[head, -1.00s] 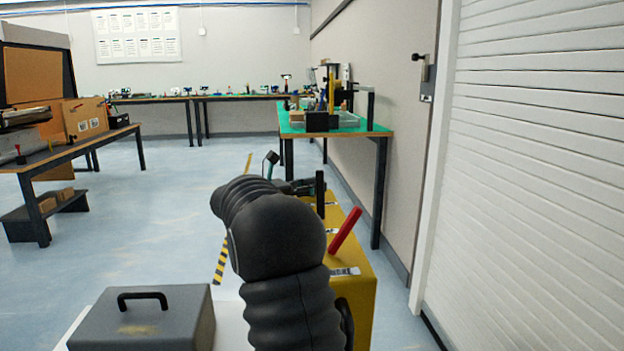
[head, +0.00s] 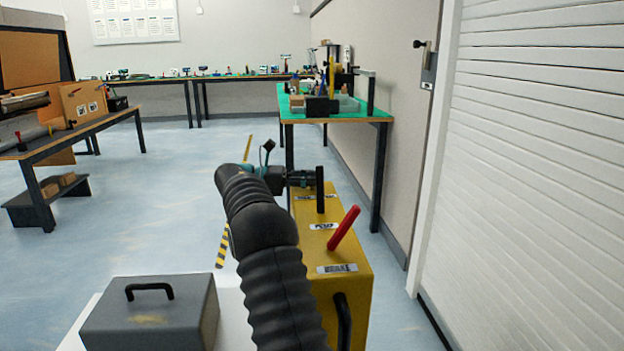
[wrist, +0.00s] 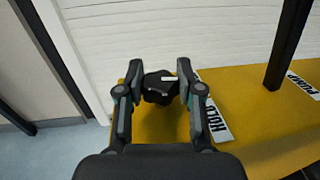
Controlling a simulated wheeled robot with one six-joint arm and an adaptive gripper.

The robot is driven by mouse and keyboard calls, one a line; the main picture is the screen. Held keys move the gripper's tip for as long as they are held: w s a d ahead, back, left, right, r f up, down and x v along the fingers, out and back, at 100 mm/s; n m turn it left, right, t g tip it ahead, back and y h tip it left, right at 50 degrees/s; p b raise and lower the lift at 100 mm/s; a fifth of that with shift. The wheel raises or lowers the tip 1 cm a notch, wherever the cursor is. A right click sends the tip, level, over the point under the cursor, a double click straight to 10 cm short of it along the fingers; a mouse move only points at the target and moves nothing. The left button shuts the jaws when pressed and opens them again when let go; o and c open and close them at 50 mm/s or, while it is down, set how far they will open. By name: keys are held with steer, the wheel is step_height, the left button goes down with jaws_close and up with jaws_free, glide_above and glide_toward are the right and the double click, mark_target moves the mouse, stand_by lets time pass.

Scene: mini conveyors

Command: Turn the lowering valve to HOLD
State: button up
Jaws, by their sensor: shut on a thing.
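The lowering valve is a black lobed knob (wrist: 157,92) with a white mark on top, on the yellow unit (wrist: 245,140) in the wrist view. The white mark lies toward the right side of the knob, the side where the HOLD label (wrist: 215,118) is. I cannot tell whether it lines up exactly with the label. My gripper (wrist: 160,74) has one finger on each side of the knob and is shut on it. In the head view my gripper (head: 300,179) is at the far end of the yellow unit (head: 345,290), and the knob is hidden.
A black upright lever (head: 320,190) stands close to my gripper, with the PUMP label (head: 323,226) near it. A red tilted lever (head: 344,228) is nearer. A grey box (head: 150,315) sits at front left. A green-topped table (head: 350,118) and a white shutter (head: 540,150) are beyond.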

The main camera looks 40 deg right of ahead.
stand_by(0.3)
steer(key=o, duration=1.2)
steer(key=shift+w, duration=0.1)
steer(key=shift+r, duration=0.1)
step_height(320, 180, up, 10)
steer(key=shift+f, duration=0.1)
